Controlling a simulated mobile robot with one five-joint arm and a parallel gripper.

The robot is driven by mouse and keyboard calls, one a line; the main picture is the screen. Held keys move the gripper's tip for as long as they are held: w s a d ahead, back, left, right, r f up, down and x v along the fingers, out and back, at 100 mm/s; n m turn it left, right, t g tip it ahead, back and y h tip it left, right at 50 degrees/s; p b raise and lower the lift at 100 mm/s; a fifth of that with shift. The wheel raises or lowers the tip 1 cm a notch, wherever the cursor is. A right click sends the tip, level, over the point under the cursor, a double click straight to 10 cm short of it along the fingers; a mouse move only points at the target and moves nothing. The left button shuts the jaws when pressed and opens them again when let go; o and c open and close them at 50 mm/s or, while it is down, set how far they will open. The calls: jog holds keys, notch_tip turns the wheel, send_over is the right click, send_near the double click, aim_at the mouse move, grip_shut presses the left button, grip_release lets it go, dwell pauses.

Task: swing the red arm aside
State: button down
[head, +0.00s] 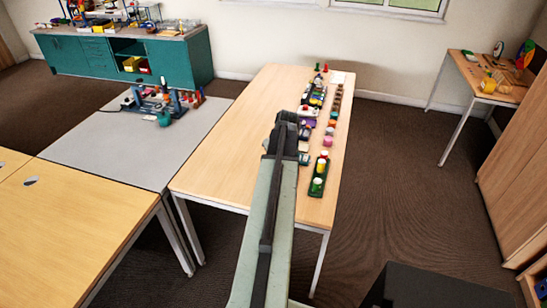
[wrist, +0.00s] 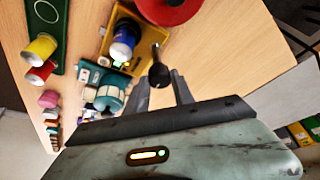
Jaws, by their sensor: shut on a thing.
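In the wrist view my gripper (wrist: 161,92) has its two dark fingers on either side of a black knob (wrist: 159,76) on a short dark stem. The jaws are closed on it, though the contact is partly hidden. A rounded red piece (wrist: 170,10) shows at the top edge, cut off by the frame; I cannot tell whether it is the red arm or how it joins the knob. In the head view my gripper (head: 284,120) is over the wooden table (head: 235,130), and my own arm hides its fingers and the knob.
Beside the knob stands a blue cylinder (wrist: 124,38) on a yellow base (wrist: 126,62), with a teal round piece (wrist: 110,97) close by. A green tray (head: 314,188) and several small pieces line the table's right side. The table's left half is clear.

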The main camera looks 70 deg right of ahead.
dwell(0.4)
jog(key=c, duration=1.1)
grip_release()
jog(key=p+v, duration=0.7)
jog(key=shift+s+a+r, duration=0.1)
jog(key=shift+s+r, duration=0.05)
jog(key=shift+r, duration=0.2)
